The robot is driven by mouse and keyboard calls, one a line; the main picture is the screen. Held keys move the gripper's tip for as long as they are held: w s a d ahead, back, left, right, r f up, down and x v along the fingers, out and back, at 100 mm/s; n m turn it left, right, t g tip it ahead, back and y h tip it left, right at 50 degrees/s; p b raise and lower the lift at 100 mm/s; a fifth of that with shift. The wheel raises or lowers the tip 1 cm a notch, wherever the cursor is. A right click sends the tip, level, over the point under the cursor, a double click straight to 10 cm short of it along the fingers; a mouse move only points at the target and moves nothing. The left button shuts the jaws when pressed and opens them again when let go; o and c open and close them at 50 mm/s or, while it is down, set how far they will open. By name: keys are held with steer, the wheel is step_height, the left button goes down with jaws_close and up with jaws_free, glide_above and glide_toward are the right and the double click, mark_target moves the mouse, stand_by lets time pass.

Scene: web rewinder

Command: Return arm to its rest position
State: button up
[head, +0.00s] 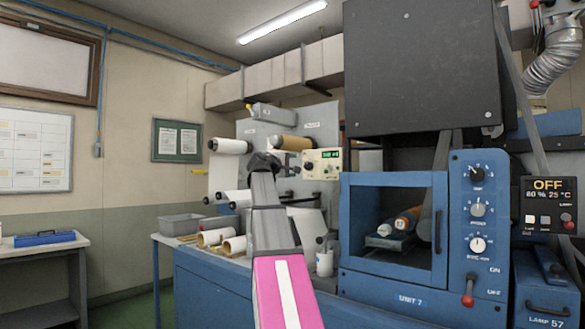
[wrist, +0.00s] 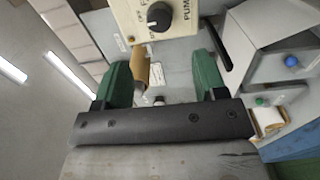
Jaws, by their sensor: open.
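My gripper (head: 263,163) is raised in front of the rewinder (head: 325,118) in the head view, at the end of my grey and pink arm. In the wrist view my gripper (wrist: 160,74) has its two green fingers wide apart. Nothing is held between them; a brown roll (wrist: 140,64) shows through the gap, farther off. The fingertips are small and dark in the head view, and their exact distance to the rewinder cannot be told.
A brown roll (head: 292,143) and a control box (head: 322,164) are just right of my gripper. White rolls (head: 230,146) are at left. Loose rolls (head: 214,237), a grey bin (head: 182,225) and a white bottle (head: 324,260) stand on the blue bench. A blue cabinet (head: 359,283) is at right.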

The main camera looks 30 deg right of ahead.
stand_by(0.3)
steer(key=w+a+f+y, duration=0.1)
steer(key=a+f+y, duration=0.3)
steer(key=f, duration=1.2)
steer(key=a+f+m+g+y, duration=0.15)
steer(key=a+f, duration=0.45)
steer(key=f, duration=0.9)
steer(key=w+a+f+n+y, duration=0.1)
steer(key=a+f+y, duration=0.35)
steer(key=f, duration=1.15)
steer(key=s+a+f+m+g+y, duration=0.1)
steer(key=s+a+f+y, duration=0.1)
steer(key=s+a+f, duration=0.4)
steer(key=s+a+f+m+g+y, duration=0.1)
steer(key=s+a+f, duration=0.6)
steer(key=f, duration=0.8)
steer(key=s+a+f+m+g+y, duration=0.2)
steer(key=s+a+f+g+y, duration=0.1)
steer(key=s+a+f, duration=0.4)
step_height(320, 180, down, 4)
steer(key=s, duration=0.3)
steer(key=shift+r+y, duration=0.15)
steer(key=shift+y, duration=0.15)
steer(key=shift+g, duration=0.25)
